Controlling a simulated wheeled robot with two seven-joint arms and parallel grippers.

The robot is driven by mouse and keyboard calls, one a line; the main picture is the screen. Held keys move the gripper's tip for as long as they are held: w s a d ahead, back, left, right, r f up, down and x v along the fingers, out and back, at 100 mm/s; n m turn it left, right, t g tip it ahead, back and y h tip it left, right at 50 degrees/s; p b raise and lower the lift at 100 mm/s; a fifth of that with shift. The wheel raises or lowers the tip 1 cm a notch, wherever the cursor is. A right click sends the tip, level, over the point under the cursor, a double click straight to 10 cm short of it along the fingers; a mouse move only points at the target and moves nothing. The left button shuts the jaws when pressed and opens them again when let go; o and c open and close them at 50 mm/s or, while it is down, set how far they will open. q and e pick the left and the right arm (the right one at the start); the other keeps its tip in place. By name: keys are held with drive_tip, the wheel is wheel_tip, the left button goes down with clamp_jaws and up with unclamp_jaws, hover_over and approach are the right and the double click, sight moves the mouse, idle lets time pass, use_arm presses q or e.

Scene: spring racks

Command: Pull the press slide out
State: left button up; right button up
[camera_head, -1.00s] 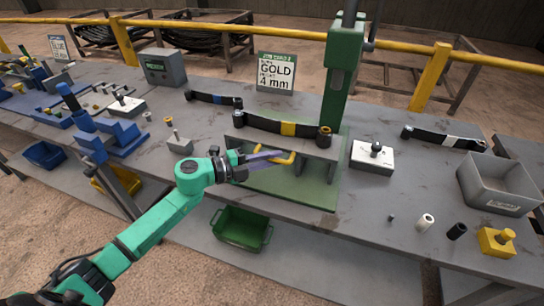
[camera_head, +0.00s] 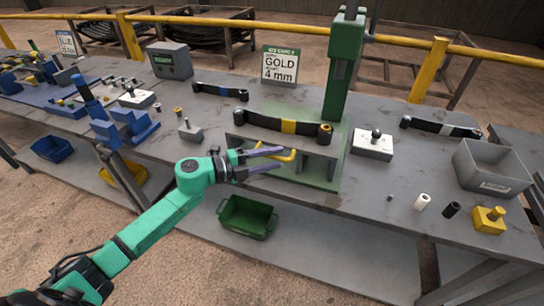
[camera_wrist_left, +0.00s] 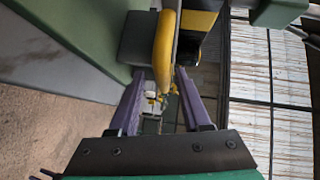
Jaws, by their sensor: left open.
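The press slide (camera_head: 318,164) is a grey block under the green press (camera_head: 342,75), with a yellow bar handle (camera_head: 288,157) at its front. A black leaf spring with a gold band (camera_head: 289,127) lies across its top. My left gripper (camera_head: 274,159) is open at the handle, its two purple fingers spread apart. In the left wrist view the yellow handle (camera_wrist_left: 163,50) lies between the finger lines, near the fingertips (camera_wrist_left: 160,80). I cannot tell whether either finger touches it. The slide's rear is hidden. My right gripper is not in view.
A sign reading GOLD 4 mm (camera_head: 280,65) stands behind. A white block with a black knob (camera_head: 373,145) and a grey bin (camera_head: 492,172) are to the right. A green bin (camera_head: 247,216) sits below the bench edge. Blue fixtures (camera_head: 122,127) stand to the left.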

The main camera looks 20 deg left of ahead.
use_arm(q)
drive_tip(key=shift+r, duration=0.1)
drive_tip(key=shift+a, duration=0.1)
drive_tip(key=b+v, duration=0.2)
drive_tip(key=v, duration=1.2)
drive_tip(key=shift+s+a, duration=0.15)
drive_tip(key=shift+s, duration=0.1)
